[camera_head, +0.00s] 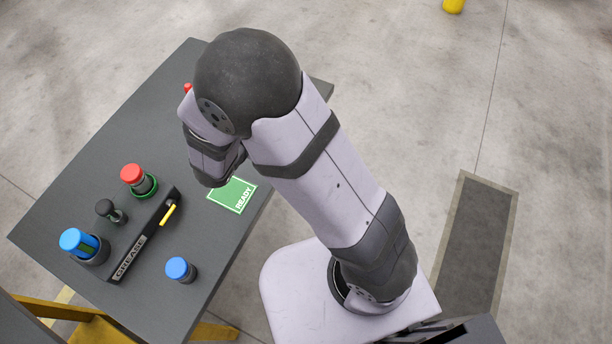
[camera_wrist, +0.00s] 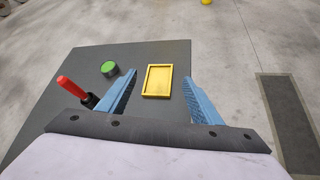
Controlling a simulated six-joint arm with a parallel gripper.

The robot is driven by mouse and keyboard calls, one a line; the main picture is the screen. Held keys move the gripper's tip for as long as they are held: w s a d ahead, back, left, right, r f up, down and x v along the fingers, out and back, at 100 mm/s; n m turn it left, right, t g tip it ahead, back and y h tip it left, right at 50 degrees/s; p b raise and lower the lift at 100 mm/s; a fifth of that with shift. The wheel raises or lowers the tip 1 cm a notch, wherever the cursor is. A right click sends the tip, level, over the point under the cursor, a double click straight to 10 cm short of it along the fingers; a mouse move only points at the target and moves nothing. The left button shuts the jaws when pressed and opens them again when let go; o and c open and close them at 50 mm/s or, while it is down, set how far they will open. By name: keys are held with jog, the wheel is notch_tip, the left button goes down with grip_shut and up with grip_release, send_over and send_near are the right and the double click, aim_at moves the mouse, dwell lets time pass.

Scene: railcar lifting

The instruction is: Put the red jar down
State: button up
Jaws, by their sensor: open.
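The red-topped jar (camera_head: 138,180), dark-bodied, stands upright on the dark grey table (camera_head: 110,135), with a green ring around its base. It does not show clearly in the wrist view. My gripper (camera_wrist: 160,78) is open, its two blue fingers apart with nothing held between them. It is over the table; a shallow yellow tray (camera_wrist: 147,94) shows beyond and between the fingers. My arm hides the gripper in the head view.
A green READY mat (camera_head: 228,197) lies near the table edge. Blue-topped jars (camera_head: 75,240) (camera_head: 177,268), a small black-topped one (camera_head: 105,208) and a GREASE holder (camera_head: 135,250) stand nearby. A green-topped tin (camera_wrist: 109,69) and red-handled tool (camera_wrist: 72,88) flank my left finger.

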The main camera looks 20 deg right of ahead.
jog(key=s+d+m+g+h, duration=0.1)
jog(key=s+d+m+g, duration=0.7)
jog(key=s+d+m, duration=0.5)
jog(key=s+a+m+g+y, duration=0.2)
jog(key=s+a+m+y, duration=0.3)
jog(key=m, duration=0.7)
jog(key=s+y, duration=0.2)
jog(key=s, duration=0.1)
jog(key=shift+r+m, duration=0.4)
jog(key=shift+f, duration=0.1)
notch_tip(320, 180, down, 47)
jog(key=b, duration=4.7)
